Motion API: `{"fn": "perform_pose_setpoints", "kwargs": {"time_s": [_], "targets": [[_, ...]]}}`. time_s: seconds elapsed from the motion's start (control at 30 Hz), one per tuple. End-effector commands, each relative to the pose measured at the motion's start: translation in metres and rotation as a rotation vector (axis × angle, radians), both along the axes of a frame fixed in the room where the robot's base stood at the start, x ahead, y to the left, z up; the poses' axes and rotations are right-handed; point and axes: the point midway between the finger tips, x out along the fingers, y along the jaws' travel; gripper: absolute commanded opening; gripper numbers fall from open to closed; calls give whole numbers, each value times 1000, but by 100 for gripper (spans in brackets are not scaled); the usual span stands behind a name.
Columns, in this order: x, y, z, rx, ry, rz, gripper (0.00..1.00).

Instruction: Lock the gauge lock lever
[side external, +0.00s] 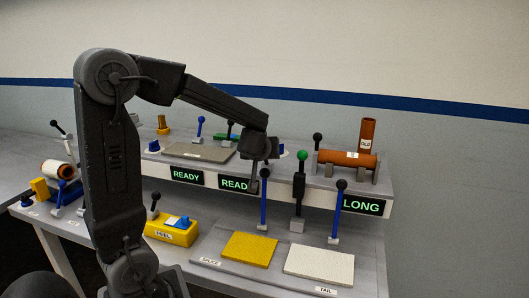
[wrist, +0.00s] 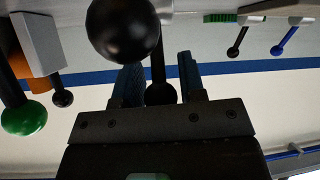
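The frames do not show which lever is the gauge lock lever; no legible label names it. In the side view my gripper (side external: 266,150) hangs over the bench's raised shelf, close to a blue lever with a black knob (side external: 265,173). The wrist view seems upside down. There my gripper (wrist: 159,80) has its two dark fingers apart. A black-knobbed lever (wrist: 160,94) shows in the gap between them; I cannot tell whether it is between the fingers or beyond. A large black ball (wrist: 123,30) is very near the camera, beside the left finger.
A green-knobbed lever (side external: 302,156), another blue lever (side external: 341,186) and a black-knobbed lever (side external: 317,137) stand to the right. A brown tube (side external: 347,159) lies on grey supports. Yellow (side external: 250,249) and white (side external: 319,265) plates lie flat in front.

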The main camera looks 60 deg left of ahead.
Motion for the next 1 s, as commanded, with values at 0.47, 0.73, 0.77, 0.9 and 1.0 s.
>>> {"fn": "perform_pose_setpoints", "kwargs": {"time_s": [0.47,0.73,0.77,0.9,1.0], "targets": [[-12,-16,12,1,-2,-2,38],[-45,-56,42,0,-5,-3,38],[-48,-61,44,-1,-4,-4,38],[-62,-78,57,-1,-4,-4,38],[-69,-87,63,0,-3,-2,38]]}}
